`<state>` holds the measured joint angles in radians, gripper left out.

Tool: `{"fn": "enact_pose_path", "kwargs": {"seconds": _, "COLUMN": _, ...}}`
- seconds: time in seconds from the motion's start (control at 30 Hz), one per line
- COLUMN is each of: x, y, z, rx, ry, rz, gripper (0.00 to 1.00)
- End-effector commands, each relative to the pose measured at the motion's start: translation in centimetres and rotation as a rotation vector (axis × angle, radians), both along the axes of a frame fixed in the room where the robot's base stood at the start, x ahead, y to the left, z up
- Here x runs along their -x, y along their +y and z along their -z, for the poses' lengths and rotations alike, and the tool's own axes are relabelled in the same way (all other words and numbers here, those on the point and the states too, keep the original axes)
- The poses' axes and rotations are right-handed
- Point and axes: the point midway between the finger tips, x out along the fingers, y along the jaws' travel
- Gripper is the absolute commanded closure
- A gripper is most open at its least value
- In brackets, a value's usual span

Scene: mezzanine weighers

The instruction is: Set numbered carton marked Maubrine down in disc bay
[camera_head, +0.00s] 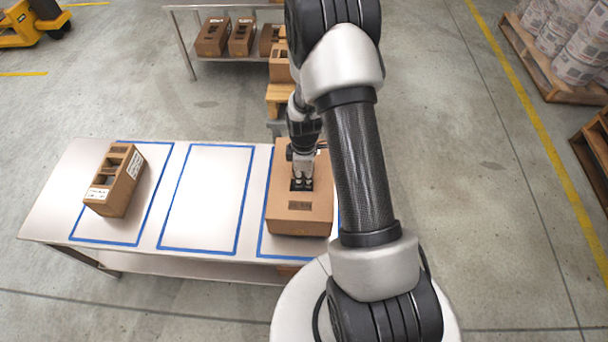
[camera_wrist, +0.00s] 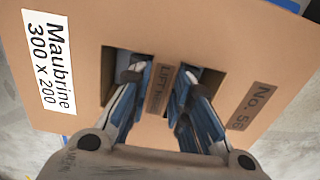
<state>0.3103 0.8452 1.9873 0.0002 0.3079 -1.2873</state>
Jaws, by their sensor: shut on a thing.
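The brown carton marked Maubrine 300 x 200 (camera_wrist: 75,95), also labelled No. 56, fills most of the wrist view. My gripper (camera_wrist: 165,92) has its fingers in the two top openings and is shut on the strip between them. In the head view the carton (camera_head: 300,222) is at the right end of the table (camera_head: 55,210), over the right blue-outlined bay (camera_head: 264,240) and covering most of it. I cannot tell whether its base touches the table. The middle bay (camera_head: 205,198) is empty. No disc mark shows on the visible bays.
Another carton (camera_head: 112,190) stands in the left bay (camera_head: 150,222). Loaded pallets (camera_head: 550,70) are at the right and a yellow truck (camera_head: 22,30) at the far left.

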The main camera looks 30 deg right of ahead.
Motion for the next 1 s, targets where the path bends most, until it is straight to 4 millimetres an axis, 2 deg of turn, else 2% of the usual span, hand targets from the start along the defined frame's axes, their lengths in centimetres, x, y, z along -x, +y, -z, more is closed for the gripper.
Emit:
{"fn": "enact_pose_path", "kwargs": {"seconds": 0.4, "x": 0.0, "y": 0.0, "z": 2.2, "rx": 0.001, "ry": -0.001, "rz": 0.0, "gripper": 1.0}}
{"fn": "enact_pose_path", "kwargs": {"seconds": 1.0, "x": 0.0, "y": 0.0, "z": 2.4, "rx": 0.0, "ry": 0.0, "rz": 0.0, "gripper": 1.0}}
